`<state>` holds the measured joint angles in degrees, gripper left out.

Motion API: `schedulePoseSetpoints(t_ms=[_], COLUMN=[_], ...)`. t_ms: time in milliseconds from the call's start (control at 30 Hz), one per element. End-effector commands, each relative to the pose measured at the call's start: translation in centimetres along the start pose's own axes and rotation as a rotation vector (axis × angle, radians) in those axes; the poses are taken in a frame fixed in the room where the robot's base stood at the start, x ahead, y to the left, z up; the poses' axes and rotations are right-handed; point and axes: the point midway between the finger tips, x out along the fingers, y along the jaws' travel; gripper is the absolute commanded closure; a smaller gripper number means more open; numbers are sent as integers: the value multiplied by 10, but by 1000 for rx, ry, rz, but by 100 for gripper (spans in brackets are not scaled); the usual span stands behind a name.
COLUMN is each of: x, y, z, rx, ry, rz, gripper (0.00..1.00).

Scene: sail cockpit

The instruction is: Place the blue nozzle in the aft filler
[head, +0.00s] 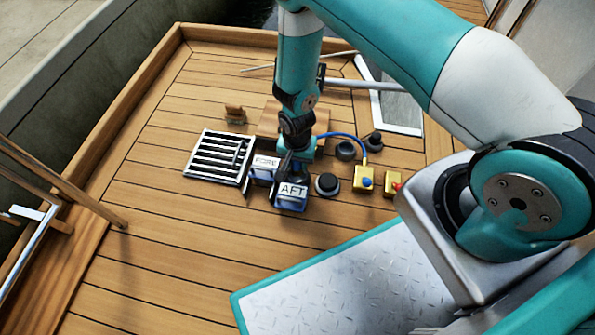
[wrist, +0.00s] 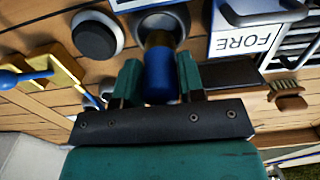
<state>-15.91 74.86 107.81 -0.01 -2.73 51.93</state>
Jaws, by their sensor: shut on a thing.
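My gripper (wrist: 159,76) is shut on the blue nozzle (wrist: 160,84), which sits between the two green fingers in the wrist view. The nozzle's brass end points at a round metal filler opening (wrist: 160,17) and overlaps its lower rim. I cannot tell whether the tip is inside it or just short of it. In the head view my gripper (head: 288,160) is low over the filler units, just behind the AFT label (head: 292,190), and hides the nozzle. The FORE label (head: 265,162) is to the left; it also shows in the wrist view (wrist: 246,42).
A black round cap (head: 327,185) lies right of the AFT unit. A blue hose (head: 345,136) runs to a yellow box (head: 363,178) with a blue knob; another yellow box (head: 391,185) has a red one. A slatted grate (head: 218,157) and a brush (head: 235,115) lie left. Front-left deck is clear.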

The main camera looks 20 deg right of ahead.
Motion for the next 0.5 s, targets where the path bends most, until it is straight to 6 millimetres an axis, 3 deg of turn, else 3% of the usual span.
schedulePoseSetpoints(t_ms=[233,500], x=[39,40], y=[0,0], z=[0,0], rx=[-1,-1], ry=[-1,0], rz=[1,0], gripper=[91,91])
